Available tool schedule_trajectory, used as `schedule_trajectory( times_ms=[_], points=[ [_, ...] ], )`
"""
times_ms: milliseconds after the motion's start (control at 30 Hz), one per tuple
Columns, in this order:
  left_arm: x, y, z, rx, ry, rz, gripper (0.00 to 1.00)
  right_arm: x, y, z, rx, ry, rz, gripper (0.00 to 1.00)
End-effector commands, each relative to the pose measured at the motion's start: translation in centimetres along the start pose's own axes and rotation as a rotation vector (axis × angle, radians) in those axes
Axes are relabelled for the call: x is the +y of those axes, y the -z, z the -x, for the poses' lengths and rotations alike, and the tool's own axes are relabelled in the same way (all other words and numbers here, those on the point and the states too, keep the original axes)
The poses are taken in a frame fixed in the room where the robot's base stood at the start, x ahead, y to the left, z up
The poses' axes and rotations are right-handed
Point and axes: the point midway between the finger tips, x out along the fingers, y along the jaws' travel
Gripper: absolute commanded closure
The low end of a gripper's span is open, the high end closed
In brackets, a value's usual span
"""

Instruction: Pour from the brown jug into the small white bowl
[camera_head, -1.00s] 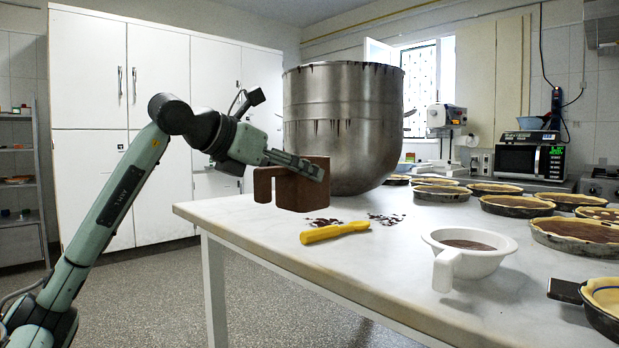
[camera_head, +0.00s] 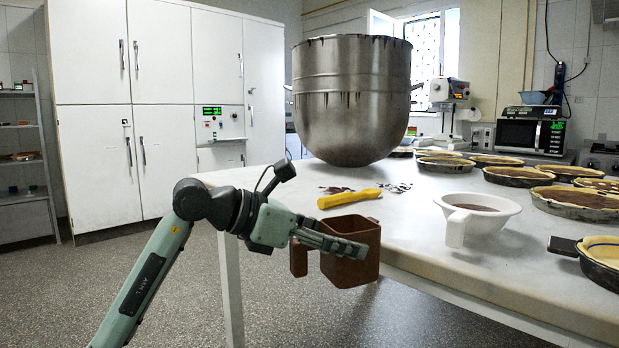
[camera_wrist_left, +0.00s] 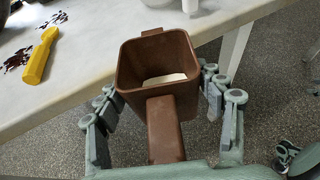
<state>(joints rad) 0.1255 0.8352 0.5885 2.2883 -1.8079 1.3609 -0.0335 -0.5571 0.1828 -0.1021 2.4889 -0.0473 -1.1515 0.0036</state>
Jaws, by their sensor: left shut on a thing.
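The brown jug (camera_head: 350,271) is square-sided with a handle. My left gripper (camera_head: 345,243) is shut on it, a finger on each side, and holds it about upright in the air, just off the table's near edge. In the left wrist view the jug (camera_wrist_left: 158,100) shows its open top, with a pale patch inside; I cannot tell what that is. The small white bowl (camera_head: 484,222) has a handle and brown contents. It stands on the table to the right of the jug, apart from it.
The marble table (camera_head: 420,225) has a large steel mixing bowl (camera_head: 350,105) behind and several filled tart tins (camera_head: 575,203) at the right. A yellow-handled tool (camera_head: 349,199) and dark crumbs lie between. Bare tabletop lies between the tool and the white bowl.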

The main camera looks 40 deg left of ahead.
Motion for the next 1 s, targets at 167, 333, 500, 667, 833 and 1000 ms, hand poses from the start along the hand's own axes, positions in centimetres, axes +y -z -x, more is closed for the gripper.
schedule_trajectory(
  times_ms=[167, 333, 500, 667, 833, 1000],
  points=[
    [-6.1, 7.1, -5.2, 0.004, 0.199, -0.066, 0.62, 0.0, -0.3, 0.0, -0.006, 0.001, 0.0, 0.6],
    [-10.2, 11.8, -8.8, 0.002, 0.336, -0.128, 0.61, -0.1, -0.6, 0.0, -0.013, 0.002, 0.0, 0.6],
    [-13.2, 15.2, -11.4, 0.002, 0.434, -0.173, 0.61, -0.1, -0.8, 0.1, -0.017, 0.003, 0.0, 0.6],
    [-14.6, 16.4, -12.6, -0.011, 0.478, -0.199, 0.61, -0.1, -0.8, 0.1, -0.017, 0.003, 0.0, 0.6],
    [-14.5, 16.3, -12.6, -0.011, 0.476, -0.2, 0.61, -0.1, -0.8, 0.0, -0.017, 0.003, 0.0, 0.66],
    [-14.5, 16.4, -12.6, -0.006, 0.477, -0.198, 0.61, -0.1, -0.5, 0.0, -0.011, 0.002, 0.0, 0.66]
  ],
)
